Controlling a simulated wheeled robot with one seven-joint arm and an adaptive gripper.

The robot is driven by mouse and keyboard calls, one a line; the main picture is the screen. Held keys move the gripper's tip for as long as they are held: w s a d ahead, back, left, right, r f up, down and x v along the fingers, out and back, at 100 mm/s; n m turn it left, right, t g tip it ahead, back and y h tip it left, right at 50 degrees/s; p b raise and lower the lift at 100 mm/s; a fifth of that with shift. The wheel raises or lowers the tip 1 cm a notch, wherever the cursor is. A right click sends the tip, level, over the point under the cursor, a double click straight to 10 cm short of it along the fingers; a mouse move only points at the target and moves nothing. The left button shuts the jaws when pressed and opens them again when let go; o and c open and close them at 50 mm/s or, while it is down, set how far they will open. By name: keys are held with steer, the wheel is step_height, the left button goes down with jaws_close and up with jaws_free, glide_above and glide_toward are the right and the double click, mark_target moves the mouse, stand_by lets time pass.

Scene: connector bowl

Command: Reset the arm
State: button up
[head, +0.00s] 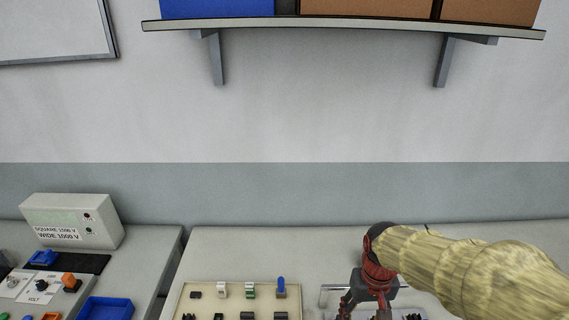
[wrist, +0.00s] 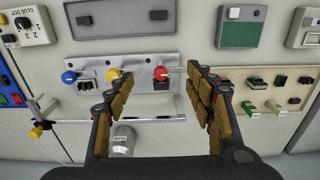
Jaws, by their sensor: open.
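My gripper (head: 367,303) is in the lower right of the head view, pointing down over the table, with my arm reaching in from the right. In the wrist view my gripper (wrist: 160,76) is open, its two padded fingers wide apart. I see nothing held between them. A red ball-topped lever (wrist: 161,73) on a metal panel shows in the gap between the fingertips. A grey cylinder with a label (wrist: 122,140) shows lower, near the left finger. The fingertips are partly cut off in the head view.
A beige connector board (head: 238,301) lies left of my gripper. A blue tray (head: 106,308) and a grey box (head: 72,221) are farther left. A shelf (head: 340,24) with bins hangs high on the wall. The table behind the board is clear.

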steer(key=s+r+t+b, duration=0.4)
steer(key=s+r+t, duration=0.1)
steer(key=s+r, duration=0.5)
steer(key=shift+s, duration=0.55)
